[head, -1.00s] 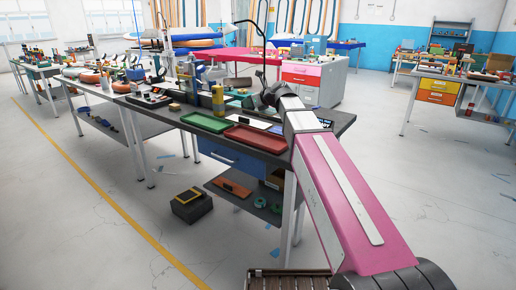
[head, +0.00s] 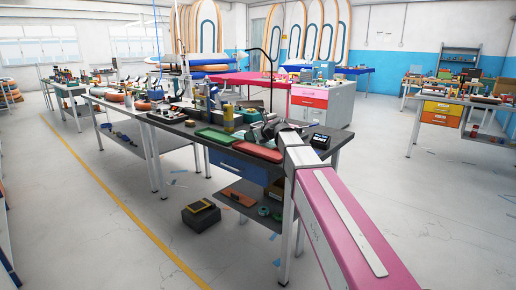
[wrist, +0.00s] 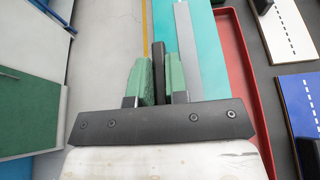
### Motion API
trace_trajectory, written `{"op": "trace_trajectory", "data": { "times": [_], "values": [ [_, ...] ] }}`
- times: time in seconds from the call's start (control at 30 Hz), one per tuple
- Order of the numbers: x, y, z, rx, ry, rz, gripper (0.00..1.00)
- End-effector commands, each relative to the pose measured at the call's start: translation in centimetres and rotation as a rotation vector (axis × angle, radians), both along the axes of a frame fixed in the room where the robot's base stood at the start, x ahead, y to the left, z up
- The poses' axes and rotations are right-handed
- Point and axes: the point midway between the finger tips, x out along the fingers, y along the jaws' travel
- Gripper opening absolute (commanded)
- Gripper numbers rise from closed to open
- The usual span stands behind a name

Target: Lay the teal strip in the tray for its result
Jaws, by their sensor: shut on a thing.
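The red tray (head: 256,150) lies near the front edge of the dark bench in the head view. Its red rim (wrist: 240,60) also shows in the wrist view. The teal strip (wrist: 207,25), with a grey band along it, covers part of the tray in the wrist view; I cannot tell whether it touches the tray floor. My gripper (wrist: 158,75) has green finger pads closed on a narrow dark piece beside the strip, seemingly its grip end. In the head view my wrist is at the tray's far side, and the fingertips and strip are not clear.
A green tray (head: 217,138) lies left of the red one. A white dashed card (wrist: 283,25) and a blue dashed card (wrist: 300,103) lie right of the tray. A yellow bottle (head: 228,118) stands behind the trays. A small dark device (head: 320,141) is at the right.

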Motion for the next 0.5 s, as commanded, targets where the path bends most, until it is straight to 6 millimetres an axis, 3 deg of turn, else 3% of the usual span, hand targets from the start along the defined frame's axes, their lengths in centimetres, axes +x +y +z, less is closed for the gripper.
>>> {"op": "trace_trajectory", "data": {
  "times": [0.03, 0.2, 0.5],
  "values": [
    [1.1, -0.7, -0.6, 0.0, 0.001, -0.003, 0.0],
    [2.8, -2.3, -2.1, 0.0, 0.001, 0.0, 0.0],
    [3.2, -2.8, -3.6, 0.001, 0.001, 0.001, 0.0]
  ]
}}
